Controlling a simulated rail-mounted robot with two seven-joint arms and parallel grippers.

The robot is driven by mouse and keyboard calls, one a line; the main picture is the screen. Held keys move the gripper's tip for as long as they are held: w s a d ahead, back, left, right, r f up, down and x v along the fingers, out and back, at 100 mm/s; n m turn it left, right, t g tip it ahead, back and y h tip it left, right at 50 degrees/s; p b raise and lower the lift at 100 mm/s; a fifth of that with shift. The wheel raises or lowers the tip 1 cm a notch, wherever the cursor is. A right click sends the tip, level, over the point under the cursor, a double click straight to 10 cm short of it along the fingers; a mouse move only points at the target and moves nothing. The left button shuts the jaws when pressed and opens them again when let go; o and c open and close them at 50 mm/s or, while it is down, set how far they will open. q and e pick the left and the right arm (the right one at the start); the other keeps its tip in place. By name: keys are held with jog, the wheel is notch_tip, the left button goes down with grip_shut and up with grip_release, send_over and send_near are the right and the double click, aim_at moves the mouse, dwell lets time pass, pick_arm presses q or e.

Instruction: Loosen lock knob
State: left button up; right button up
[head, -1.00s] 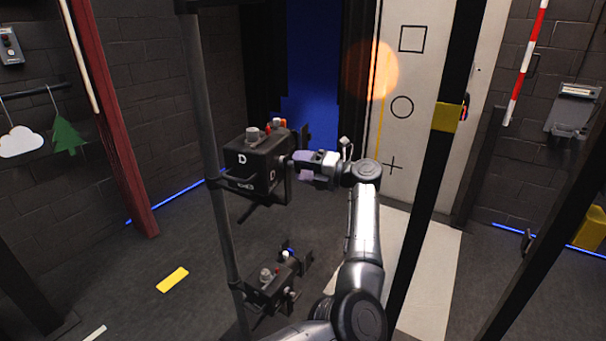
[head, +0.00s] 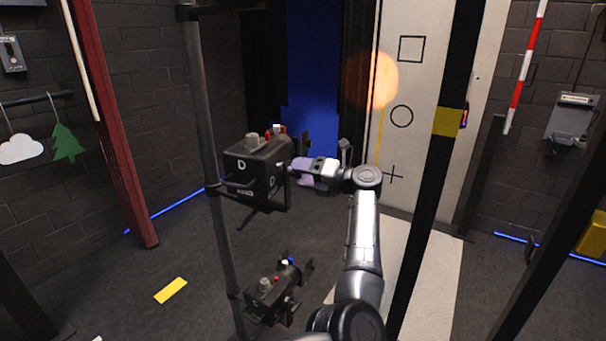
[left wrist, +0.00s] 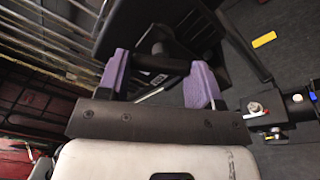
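A black box marked D (head: 262,178) is mounted on a grey upright pole. My left gripper (head: 293,169) is at its right side, with its purple fingers pointing at the box. In the left wrist view, the two purple fingers (left wrist: 160,62) stand apart. A dark rounded knob (left wrist: 159,48) shows between and just beyond the fingertips, with a gap to either side. I cannot tell whether the fingers touch it. In the head view the knob is mostly hidden by the fingers. My right gripper is in neither view.
The grey pole (head: 204,120) stands left of the box. A second black box (head: 268,300) with small coloured buttons is lower on the pole. A black post with a yellow band (head: 447,122) stands right of my arm. Open floor lies to the left.

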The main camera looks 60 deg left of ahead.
pick_arm(q)
jog(key=o, duration=0.5)
jog(key=shift+c, duration=0.2)
jog(key=p+v, duration=0.1)
jog(key=v, duration=0.6)
jog(key=shift+w+d, duration=0.2)
